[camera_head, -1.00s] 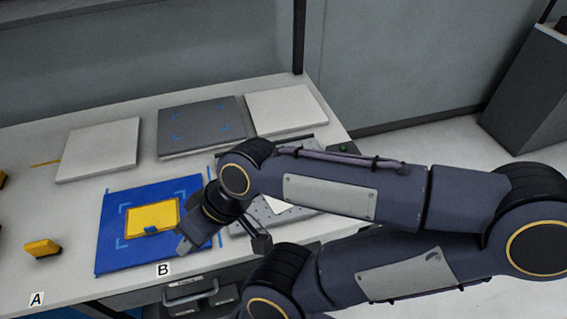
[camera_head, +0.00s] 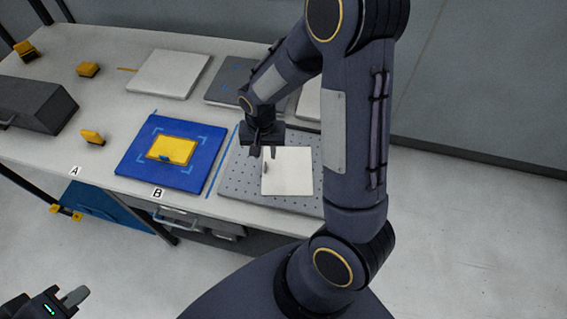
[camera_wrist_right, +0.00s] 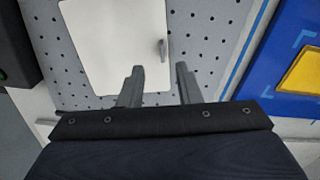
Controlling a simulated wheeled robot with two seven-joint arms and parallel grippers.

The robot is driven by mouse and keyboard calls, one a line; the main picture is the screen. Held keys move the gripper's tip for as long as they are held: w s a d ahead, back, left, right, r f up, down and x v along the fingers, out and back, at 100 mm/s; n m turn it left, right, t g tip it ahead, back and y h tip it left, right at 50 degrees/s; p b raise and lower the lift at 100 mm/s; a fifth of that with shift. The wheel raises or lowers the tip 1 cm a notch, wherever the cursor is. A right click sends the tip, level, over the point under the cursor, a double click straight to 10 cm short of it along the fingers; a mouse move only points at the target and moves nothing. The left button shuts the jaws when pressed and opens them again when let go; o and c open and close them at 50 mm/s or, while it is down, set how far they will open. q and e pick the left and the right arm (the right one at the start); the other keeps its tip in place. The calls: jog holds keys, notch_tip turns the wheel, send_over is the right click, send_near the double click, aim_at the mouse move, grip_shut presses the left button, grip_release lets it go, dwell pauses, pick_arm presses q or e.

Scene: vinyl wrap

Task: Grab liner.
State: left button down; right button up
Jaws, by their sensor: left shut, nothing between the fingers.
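A white rectangular sheet (camera_head: 288,172), which looks like the liner, lies on a grey perforated plate (camera_head: 235,178) right of the blue mat. The sheet also shows in the right wrist view (camera_wrist_right: 110,45), with a small grey tab (camera_wrist_right: 162,50) standing near its edge. My right gripper (camera_head: 262,154) points down over the sheet's far left part. Its two fingers are apart and empty in the right wrist view (camera_wrist_right: 158,88), with the tab ahead of and between them. My left gripper (camera_head: 76,297) is shut and empty at the bottom left, away from the table.
A blue mat (camera_head: 130,165) carries a yellow panel (camera_head: 172,149). Several yellow blocks (camera_head: 92,137) and a dark box (camera_head: 38,105) stand at the left. White (camera_head: 170,73) and grey (camera_head: 228,80) panels lie along the back. The right arm covers part of the table's right side.

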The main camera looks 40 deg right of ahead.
aim_at(265, 167)
notch_tip(265, 167, down, 2)
jog(key=shift+a+f+b, duration=0.1)
jog(key=shift+b, duration=0.3)
notch_tip(265, 167, down, 5)
jog(key=b, duration=0.3)
jog(key=shift+a, duration=0.1)
jog(key=shift+r, duration=0.2)
grip_shut()
